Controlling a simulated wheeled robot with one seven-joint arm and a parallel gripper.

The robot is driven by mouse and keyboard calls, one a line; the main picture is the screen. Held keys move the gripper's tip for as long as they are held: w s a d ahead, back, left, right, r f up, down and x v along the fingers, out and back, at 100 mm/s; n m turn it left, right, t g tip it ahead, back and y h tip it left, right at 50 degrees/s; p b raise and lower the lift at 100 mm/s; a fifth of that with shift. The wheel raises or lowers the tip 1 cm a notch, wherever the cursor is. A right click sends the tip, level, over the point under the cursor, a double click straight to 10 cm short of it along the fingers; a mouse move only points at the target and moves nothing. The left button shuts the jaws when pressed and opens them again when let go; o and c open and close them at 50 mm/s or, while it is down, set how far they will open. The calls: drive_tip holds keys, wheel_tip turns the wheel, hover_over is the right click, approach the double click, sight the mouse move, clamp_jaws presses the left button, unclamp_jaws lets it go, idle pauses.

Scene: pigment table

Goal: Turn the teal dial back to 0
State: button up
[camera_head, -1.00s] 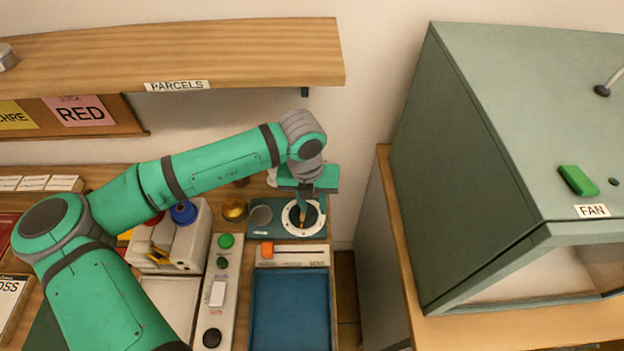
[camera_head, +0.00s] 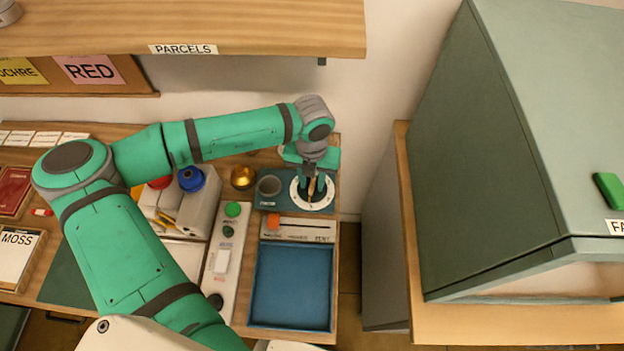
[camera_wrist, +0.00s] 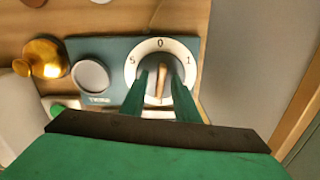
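The teal dial unit (camera_head: 268,203) sits at the back right of the bench. Its white scale ring (camera_wrist: 134,66) shows 0 at the top, 5 at the left and 1 at the right in the wrist view. A tan pointer bar (camera_wrist: 161,82) stands at the dial's middle, its upper end toward the 0 side. My gripper (camera_wrist: 160,75) is over the dial, with one green finger on each side of the bar. The fingers look apart from the bar, with dark gaps showing. The lower part of the ring is partly hidden by the fingers.
A grey round cup (camera_wrist: 90,76) is on the left of the dial unit, and a brass knob-like piece (camera_wrist: 42,58) is beyond it. A blue tray (camera_head: 291,287) and an orange slider (camera_head: 273,221) lie in front. A large green cabinet (camera_head: 480,160) stands at the right.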

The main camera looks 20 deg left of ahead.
drive_tip(key=shift+w, duration=0.1)
drive_tip(key=c, duration=0.7)
clamp_jaws()
